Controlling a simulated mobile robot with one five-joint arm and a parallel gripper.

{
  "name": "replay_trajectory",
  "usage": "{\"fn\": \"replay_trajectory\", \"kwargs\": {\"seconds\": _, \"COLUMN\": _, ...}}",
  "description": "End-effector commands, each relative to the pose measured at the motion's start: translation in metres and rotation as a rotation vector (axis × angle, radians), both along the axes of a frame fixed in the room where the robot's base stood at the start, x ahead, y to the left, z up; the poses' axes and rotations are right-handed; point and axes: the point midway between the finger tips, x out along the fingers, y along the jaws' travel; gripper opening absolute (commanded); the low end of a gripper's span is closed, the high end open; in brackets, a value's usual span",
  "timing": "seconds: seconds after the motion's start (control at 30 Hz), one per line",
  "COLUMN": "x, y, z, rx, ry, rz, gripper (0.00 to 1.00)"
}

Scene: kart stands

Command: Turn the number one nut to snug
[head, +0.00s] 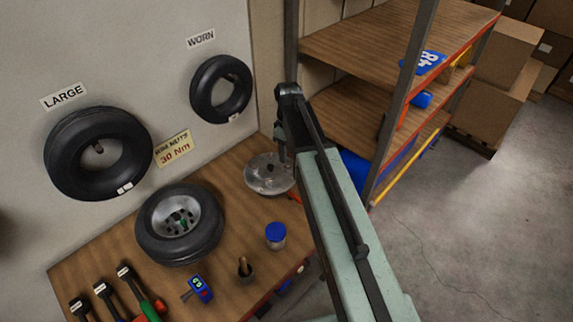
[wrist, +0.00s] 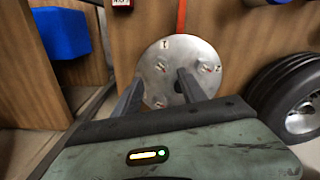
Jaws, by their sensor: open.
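A round grey metal disc (head: 268,174) sits at the right end of the wooden bench. The disc (wrist: 175,52) faces me in the wrist view. A small dark mark, perhaps a numeral, is near its top rim, too small to read surely. Small studs or nuts show on its face, one at upper left (wrist: 161,66), one at right (wrist: 207,68) and one low (wrist: 159,102). I cannot tell which is number one. My gripper (wrist: 160,86) is open, its two fingers apart in front of the disc with nothing seen between them. My arm hides part of the disc's right side in the head view.
A wheel with tyre (head: 180,222) lies on the bench. Two tyres hang on the wall. A shelf rack (head: 400,120) stands right of the bench.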

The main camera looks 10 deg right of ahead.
Motion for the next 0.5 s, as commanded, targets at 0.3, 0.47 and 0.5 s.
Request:
{"fn": "replay_trajectory", "kwargs": {"seconds": 0.3, "x": 0.000, "y": 0.001, "z": -0.052, "rx": 0.000, "ry": 0.000, "rz": -0.001, "gripper": 0.49}}
{"fn": "replay_trajectory", "kwargs": {"seconds": 0.47, "x": 0.000, "y": 0.001, "z": -0.075, "rx": 0.000, "ry": 0.000, "rz": -0.001, "gripper": 0.49}}
{"fn": "replay_trajectory", "kwargs": {"seconds": 0.5, "x": 0.000, "y": 0.001, "z": -0.077, "rx": 0.000, "ry": 0.000, "rz": -0.001, "gripper": 0.49}}
